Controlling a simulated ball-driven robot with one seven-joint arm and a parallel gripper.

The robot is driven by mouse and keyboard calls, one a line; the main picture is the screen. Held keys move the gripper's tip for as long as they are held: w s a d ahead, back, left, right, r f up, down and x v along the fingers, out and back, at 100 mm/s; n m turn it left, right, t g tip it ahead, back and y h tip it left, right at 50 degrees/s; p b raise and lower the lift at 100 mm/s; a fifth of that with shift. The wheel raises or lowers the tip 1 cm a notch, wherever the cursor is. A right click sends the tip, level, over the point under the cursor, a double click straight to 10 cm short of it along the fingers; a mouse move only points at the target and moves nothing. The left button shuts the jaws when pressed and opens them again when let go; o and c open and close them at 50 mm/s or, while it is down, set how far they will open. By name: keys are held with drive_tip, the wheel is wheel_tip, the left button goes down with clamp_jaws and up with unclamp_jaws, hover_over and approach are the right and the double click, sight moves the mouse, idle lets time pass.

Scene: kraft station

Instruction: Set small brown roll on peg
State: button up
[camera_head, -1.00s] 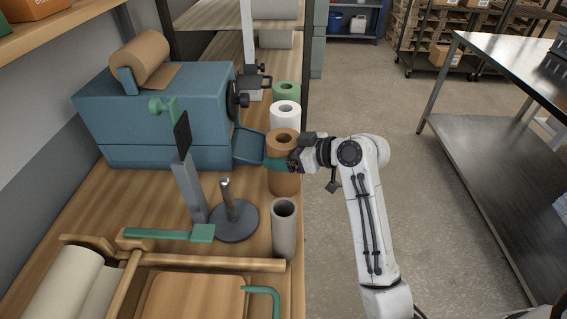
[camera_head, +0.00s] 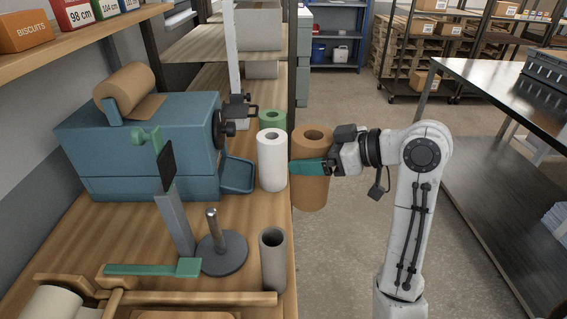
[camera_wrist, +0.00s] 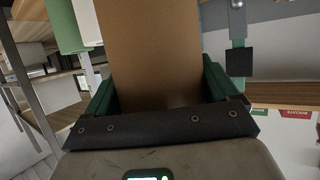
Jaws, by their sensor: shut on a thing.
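The small brown roll (camera_head: 312,186) is upright in my gripper (camera_head: 308,167), beside the right edge of the bench. In the wrist view the brown roll (camera_wrist: 155,50) stands between the two green fingers (camera_wrist: 158,92), which are shut on it. The peg (camera_head: 213,232) is a short metal post on a round dark grey base (camera_head: 224,255). It stands bare on the bench, to the left of and nearer than the roll.
A white roll (camera_head: 271,160), a green roll (camera_head: 272,119) and a grey tube (camera_head: 273,258) stand along the bench's right edge. A blue machine (camera_head: 140,150) with a tray (camera_head: 238,176) is behind the peg. A grey post with a green base (camera_head: 188,267) stands left of the peg.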

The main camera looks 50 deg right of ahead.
drive_tip(key=v, duration=0.3)
drive_tip(key=shift+w+r, duration=0.1)
drive_tip(key=shift+r, duration=0.05)
drive_tip(key=shift+a+r+p, duration=0.1)
drive_tip(key=shift+r+p, duration=0.15)
drive_tip(key=shift+p, duration=0.95)
drive_tip(key=shift+s+r+p, duration=0.15)
drive_tip(key=shift+s+p, duration=0.55)
drive_tip(key=shift+p, duration=0.35)
drive_tip(key=w+a+r+n+y+p, duration=0.3)
drive_tip(key=w+a+r, duration=0.2)
drive_tip(key=w+a, duration=0.3)
wheel_tip(320, 180, up, 4)
drive_tip(key=n+g+y+p, duration=0.2)
drive_tip(key=y, duration=0.1)
hover_over(211, 212)
drive_tip(key=shift+w+d+f, duration=0.1)
drive_tip(key=shift+w+d, duration=0.05)
drive_tip(key=shift+w, duration=0.15)
drive_tip(key=shift+f+b, duration=2.55)
drive_tip(key=shift+f, duration=0.1)
drive_tip(key=shift+f+b, duration=4.95)
drive_tip(key=shift+f, duration=2.55)
